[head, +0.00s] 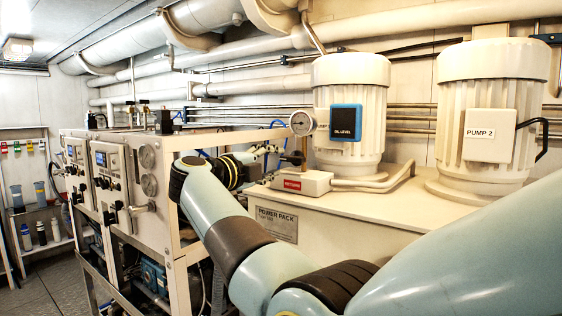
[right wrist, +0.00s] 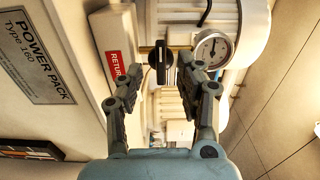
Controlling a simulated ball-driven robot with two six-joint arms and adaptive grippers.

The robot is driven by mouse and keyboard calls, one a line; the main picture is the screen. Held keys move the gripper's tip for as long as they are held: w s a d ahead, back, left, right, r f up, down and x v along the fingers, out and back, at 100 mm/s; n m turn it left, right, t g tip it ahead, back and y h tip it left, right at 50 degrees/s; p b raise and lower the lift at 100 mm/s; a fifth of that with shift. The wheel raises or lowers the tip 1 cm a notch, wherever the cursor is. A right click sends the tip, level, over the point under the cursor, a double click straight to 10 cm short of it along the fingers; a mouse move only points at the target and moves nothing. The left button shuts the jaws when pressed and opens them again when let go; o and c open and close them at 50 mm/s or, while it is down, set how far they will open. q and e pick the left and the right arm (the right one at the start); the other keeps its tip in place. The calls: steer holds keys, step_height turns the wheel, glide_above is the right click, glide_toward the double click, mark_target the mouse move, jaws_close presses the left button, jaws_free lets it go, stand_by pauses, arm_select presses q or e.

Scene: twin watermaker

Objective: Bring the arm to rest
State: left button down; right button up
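My right arm (head: 275,268) reaches from the lower right across the head view toward the power pack. Its right gripper (head: 264,151) is small and partly hidden by the wrist, close to the pressure gauge and the red-labelled block. In the right wrist view the right gripper (right wrist: 158,88) is open, with its two fingers spread apart. A black valve knob (right wrist: 160,62) shows in the gap between the fingertips, and nothing is visibly gripped. Whether a finger touches the knob, I cannot tell. My left gripper is not in view.
The pressure gauge (head: 302,123) is close beside the gripper; it also shows in the right wrist view (right wrist: 212,50). The return block (head: 300,182) sits on the power pack (head: 345,222). Two motors (head: 350,115) stand behind. A control panel cabinet (head: 125,190) stands left.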

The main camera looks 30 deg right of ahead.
steer(key=shift+s+a, duration=0.2)
steer(key=shift+a, duration=0.3)
